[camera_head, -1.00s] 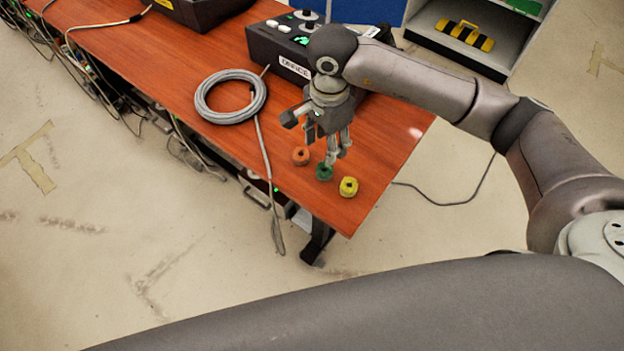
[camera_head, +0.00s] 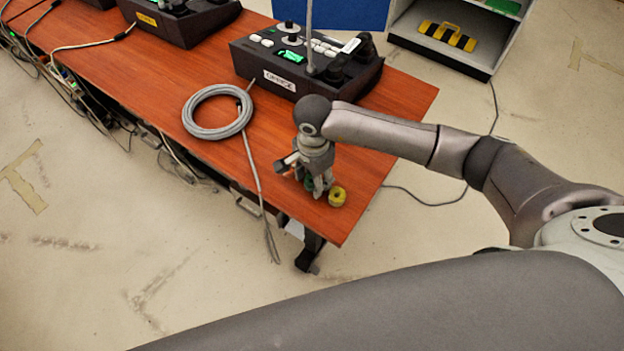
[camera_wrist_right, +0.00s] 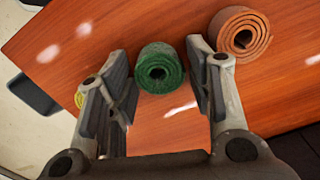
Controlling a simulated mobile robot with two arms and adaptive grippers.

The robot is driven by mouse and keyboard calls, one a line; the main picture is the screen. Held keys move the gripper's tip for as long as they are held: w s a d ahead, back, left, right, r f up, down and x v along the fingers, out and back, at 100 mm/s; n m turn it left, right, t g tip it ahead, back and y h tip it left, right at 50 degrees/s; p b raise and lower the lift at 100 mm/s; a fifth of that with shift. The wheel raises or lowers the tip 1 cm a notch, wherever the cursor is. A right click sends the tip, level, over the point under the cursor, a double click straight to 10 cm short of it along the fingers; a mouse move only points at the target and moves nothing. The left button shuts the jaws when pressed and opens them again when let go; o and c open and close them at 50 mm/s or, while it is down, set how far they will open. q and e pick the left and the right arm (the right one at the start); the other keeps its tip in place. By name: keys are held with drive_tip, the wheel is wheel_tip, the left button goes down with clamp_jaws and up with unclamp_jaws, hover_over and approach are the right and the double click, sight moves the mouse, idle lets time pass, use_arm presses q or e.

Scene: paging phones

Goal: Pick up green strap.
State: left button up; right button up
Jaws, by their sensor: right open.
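The green strap (camera_wrist_right: 159,68) is a small roll lying on the wooden table. In the right wrist view it sits between the two open fingers of my right gripper (camera_wrist_right: 158,95), slightly beyond them, with a gap visible on the right side. In the head view only a bit of the green strap (camera_head: 309,183) shows behind the fingers of my right gripper (camera_head: 315,188), which points down at the table's near corner. My left gripper is not in view.
A yellow roll (camera_head: 337,196) stands close beside my right gripper. An orange roll (camera_wrist_right: 240,34) lies on the other side. A coiled grey cable (camera_head: 190,120) lies on the table (camera_head: 370,170), with a black phone console (camera_head: 262,68) behind.

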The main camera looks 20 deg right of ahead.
drive_tip(key=shift+c, duration=0.4)
drive_tip(key=c, duration=0.5)
drive_tip(key=shift+o, duration=0.2)
